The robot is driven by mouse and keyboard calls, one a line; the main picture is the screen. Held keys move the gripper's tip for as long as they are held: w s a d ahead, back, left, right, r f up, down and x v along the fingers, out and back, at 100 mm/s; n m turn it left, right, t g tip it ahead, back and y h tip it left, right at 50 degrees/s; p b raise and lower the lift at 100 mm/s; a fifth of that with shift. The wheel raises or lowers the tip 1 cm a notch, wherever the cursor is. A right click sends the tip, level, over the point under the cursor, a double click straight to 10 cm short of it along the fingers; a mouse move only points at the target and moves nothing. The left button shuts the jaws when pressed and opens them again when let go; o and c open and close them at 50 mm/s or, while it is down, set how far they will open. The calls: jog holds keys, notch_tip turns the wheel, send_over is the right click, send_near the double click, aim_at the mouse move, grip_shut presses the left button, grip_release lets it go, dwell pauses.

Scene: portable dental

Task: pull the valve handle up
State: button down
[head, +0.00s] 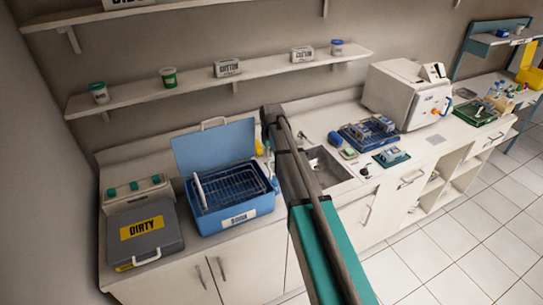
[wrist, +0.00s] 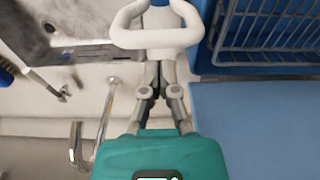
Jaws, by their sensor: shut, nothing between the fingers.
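A white loop-shaped handle (wrist: 157,38) with a blue stem, which looks like the valve handle, is at the top middle of the wrist view. My gripper (wrist: 158,65) is shut and empty, its fingertips at the near edge of the loop. I cannot tell whether they touch it. The handle is beside the blue basin, between it and the sink. In the head view my arm crosses this spot, and I cannot make out the gripper or the handle clearly there.
The blue basin (head: 240,218) with its wire rack and raised lid (head: 214,147) stands left of my arm. The sink (head: 330,168) is to its right, with a metal tap (wrist: 108,105) close by. A grey box marked DIRTY (head: 145,237) sits at the far left. Shelves hang above.

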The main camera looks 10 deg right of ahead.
notch_tip(320, 180, up, 10)
jog(key=p, duration=1)
jog(key=shift+s+f, duration=0.15)
jog(key=shift+s, duration=0.05)
jog(key=s+f+m+b, duration=0.1)
jog(key=s+f+b, duration=0.3)
jog(key=s, duration=0.5)
jog(key=s+f+m+b, duration=0.1)
jog(key=s+f+b, duration=0.3)
jog(key=s, duration=0.5)
jog(key=s+d+f+m+g+b, duration=0.1)
jog(key=s+f+b, duration=0.3)
jog(key=s, duration=0.5)
jog(key=shift+s+f, duration=0.15)
jog(key=shift+s, duration=0.25)
